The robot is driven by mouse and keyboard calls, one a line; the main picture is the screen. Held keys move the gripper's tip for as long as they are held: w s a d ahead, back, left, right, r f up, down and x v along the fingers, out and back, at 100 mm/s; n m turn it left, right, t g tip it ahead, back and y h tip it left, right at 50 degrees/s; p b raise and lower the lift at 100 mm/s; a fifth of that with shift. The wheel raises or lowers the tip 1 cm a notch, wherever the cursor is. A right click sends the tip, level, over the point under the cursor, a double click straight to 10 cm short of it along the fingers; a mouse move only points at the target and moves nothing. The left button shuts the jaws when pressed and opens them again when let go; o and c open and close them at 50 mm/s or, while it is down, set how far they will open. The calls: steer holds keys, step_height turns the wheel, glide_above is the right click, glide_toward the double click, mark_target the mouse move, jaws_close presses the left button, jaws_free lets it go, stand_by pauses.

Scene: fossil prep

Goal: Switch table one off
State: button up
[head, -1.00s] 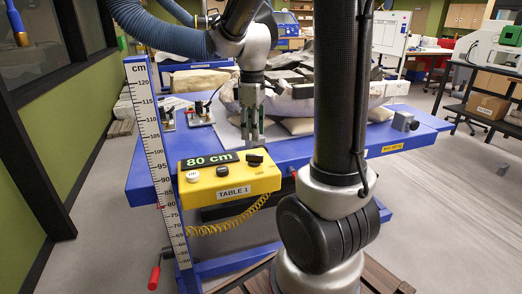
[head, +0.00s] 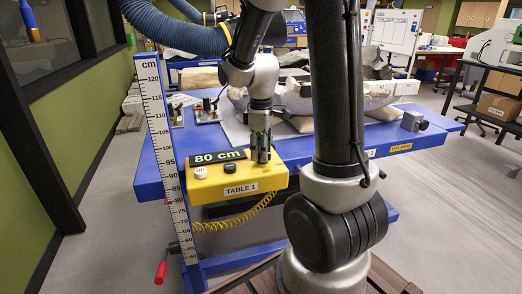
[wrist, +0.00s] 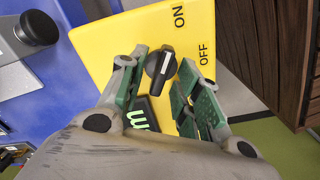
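The yellow control box (head: 238,187), labelled TABLE 1, sits at the front left of the blue table (head: 160,184). Its display (head: 217,157) reads 80 cm. My gripper (head: 261,156) is over the box's right end and hides the switch in the head view. In the wrist view the gripper's fingers (wrist: 159,72) are apart, one on each side of the switch. I cannot tell whether they touch it.
A white button (head: 201,172) and a black button (head: 229,169) are on the box. A centimetre scale (head: 164,150) stands to its left, with a red-handled crank (head: 161,268) below. A coiled yellow cable (head: 232,220) hangs underneath. Fossil pieces (head: 295,100) lie on the table behind.

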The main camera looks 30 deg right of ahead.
jaws_close()
steer(key=shift+m, duration=0.4)
steer(key=m, duration=0.5)
steer(key=shift+d, duration=0.1)
steer(key=m, duration=0.5)
steer(key=shift+w+d+m, duration=0.1)
steer(key=shift+m, duration=0.6)
steer(key=shift+o, duration=0.8)
jaws_free()
